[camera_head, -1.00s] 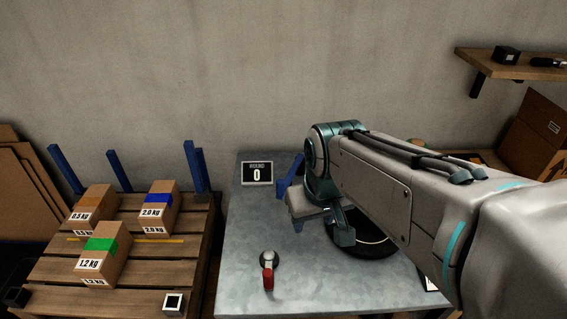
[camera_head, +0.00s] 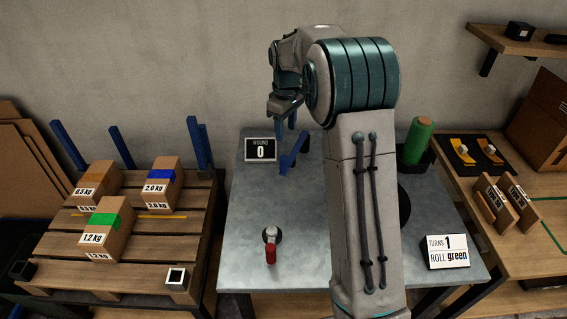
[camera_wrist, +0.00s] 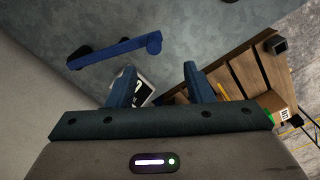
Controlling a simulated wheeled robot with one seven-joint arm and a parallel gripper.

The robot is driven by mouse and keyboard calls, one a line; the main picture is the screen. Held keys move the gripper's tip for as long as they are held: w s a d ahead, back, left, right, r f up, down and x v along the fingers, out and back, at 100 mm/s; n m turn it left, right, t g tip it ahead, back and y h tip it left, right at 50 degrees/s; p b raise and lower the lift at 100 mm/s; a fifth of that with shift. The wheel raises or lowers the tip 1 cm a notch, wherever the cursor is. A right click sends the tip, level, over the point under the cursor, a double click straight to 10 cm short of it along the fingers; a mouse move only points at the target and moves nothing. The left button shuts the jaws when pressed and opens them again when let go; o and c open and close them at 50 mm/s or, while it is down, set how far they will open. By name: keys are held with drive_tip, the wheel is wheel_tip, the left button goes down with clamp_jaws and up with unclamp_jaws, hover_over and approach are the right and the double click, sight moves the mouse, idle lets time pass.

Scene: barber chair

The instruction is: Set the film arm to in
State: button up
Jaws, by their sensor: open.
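The blue arm (camera_head: 292,156), which I take to be the film arm, stands on the grey metal table near its back edge. In the wrist view this blue arm (camera_wrist: 115,50) lies ahead and left of my fingers, apart from them, with a dark part by its left end. My gripper (camera_head: 286,122) is above the table's back edge, just behind and above the blue arm. In the wrist view my gripper (camera_wrist: 157,80) is open, with nothing between the fingers. A green roll (camera_head: 418,140) stands at the table's right back corner.
A counter sign reading 0 (camera_head: 261,150) stands beside the blue arm. A red-handled lever (camera_head: 271,253) is at the table's front left. A "TURNS 1 ROLL green" card (camera_head: 446,252) is front right. A pallet with boxes (camera_head: 110,228) is left. A wall is behind.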

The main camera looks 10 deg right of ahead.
sight(284, 157)
drive_tip(key=shift+n, duration=0.4)
drive_tip(key=f, duration=0.5)
drive_tip(key=w+f, duration=0.1)
drive_tip(key=f, duration=0.4)
drive_tip(key=w+f+p, duration=0.1)
drive_tip(key=f, duration=0.4)
drive_tip(key=shift+f, duration=0.4)
